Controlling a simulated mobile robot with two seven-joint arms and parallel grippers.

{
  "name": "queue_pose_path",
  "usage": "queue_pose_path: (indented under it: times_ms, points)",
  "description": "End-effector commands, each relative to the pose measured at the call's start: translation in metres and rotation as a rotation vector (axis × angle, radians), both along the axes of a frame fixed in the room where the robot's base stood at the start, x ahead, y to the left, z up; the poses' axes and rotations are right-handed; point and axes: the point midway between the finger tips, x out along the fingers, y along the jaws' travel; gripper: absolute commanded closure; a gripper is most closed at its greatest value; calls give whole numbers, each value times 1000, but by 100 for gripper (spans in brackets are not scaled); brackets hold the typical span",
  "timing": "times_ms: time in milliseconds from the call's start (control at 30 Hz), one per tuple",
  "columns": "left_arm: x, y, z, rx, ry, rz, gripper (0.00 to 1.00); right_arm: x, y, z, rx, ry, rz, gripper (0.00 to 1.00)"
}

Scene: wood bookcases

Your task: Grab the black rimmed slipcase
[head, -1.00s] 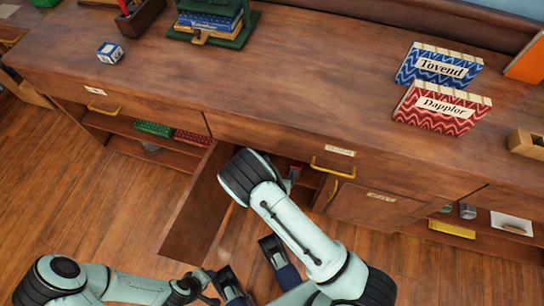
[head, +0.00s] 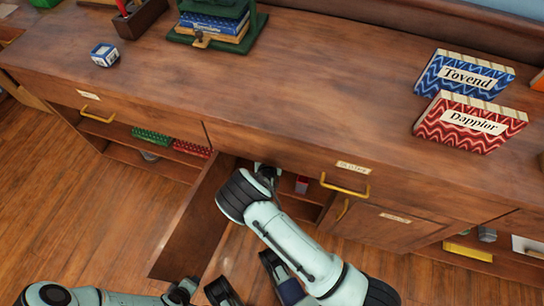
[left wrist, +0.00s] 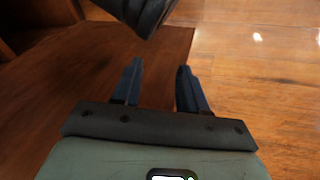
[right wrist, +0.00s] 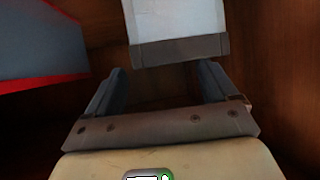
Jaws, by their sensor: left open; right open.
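In the right wrist view, a pale grey-white case (right wrist: 176,20) with a dark rim along its near edge stands just ahead of my right gripper (right wrist: 160,72). The gripper is open, with its fingertips close to either side of the rim; I cannot tell whether they touch it. In the head view, my right arm reaches into the open cupboard and hides most of its gripper and the case. My left gripper (left wrist: 159,67) is open and empty, low in front of the open door; it also shows in the head view (head: 250,284).
A dark grey case with a red rim (right wrist: 40,45) is left of the right gripper. The open cupboard door (head: 195,225) stands left of my right arm. On the counter are a blue Tovend case (head: 463,75) and a red Dapplor case (head: 470,123).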

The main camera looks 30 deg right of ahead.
Motion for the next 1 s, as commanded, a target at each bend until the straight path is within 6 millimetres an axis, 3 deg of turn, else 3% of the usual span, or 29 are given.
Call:
queue_pose_path:
  times_ms: [33,133,433,467,700,733,1000]
  points:
    - [-5,2,-10,1,17,3,57,4,-6,-10,-1,2,-1,14]
    - [-16,3,-18,-1,54,3,57,13,-12,-14,0,0,-2,14]
    - [-21,3,-21,-3,71,4,57,18,-15,-15,1,1,-1,14]
    - [-21,3,-21,-3,71,4,57,18,-15,-15,1,1,-1,17]
    - [-21,3,-21,-3,71,4,57,18,-15,-15,1,1,-1,95]
    - [-21,3,-21,-3,71,4,57,18,-15,-15,1,1,-1,100]
    - [-21,3,-20,-4,70,4,57,18,-15,-14,1,1,-1,100]
